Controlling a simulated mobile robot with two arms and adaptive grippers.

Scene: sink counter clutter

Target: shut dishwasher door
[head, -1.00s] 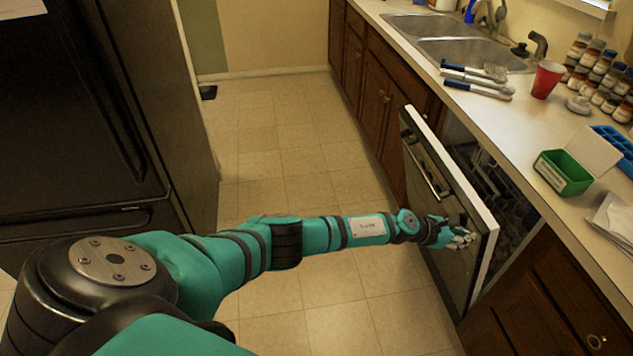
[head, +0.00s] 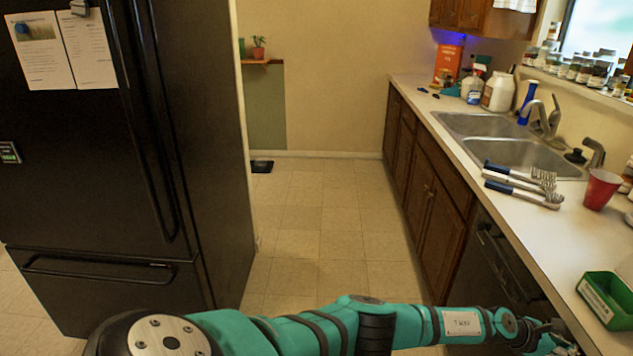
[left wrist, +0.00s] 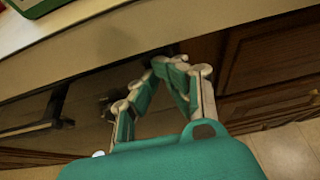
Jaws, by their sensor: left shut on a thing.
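The dishwasher door (head: 498,262) is upright under the counter in the head view, its dark front about in line with the cabinets. In the left wrist view the dark door front (left wrist: 82,112) and its handle (left wrist: 30,116) lie just below the counter edge. My left gripper (head: 562,337) is at the door's right part, partly cut off by the frame. In the left wrist view the left gripper (left wrist: 170,68) has its fingers drawn together against the door's upper part; the exact contact is hard to see. My right gripper is not in view.
The counter (head: 545,235) overhangs the door, with brushes (head: 525,185), a red cup (head: 601,190) and a green box (head: 606,298) on it. A black refrigerator (head: 120,160) stands at left. The tiled floor (head: 330,230) between is clear.

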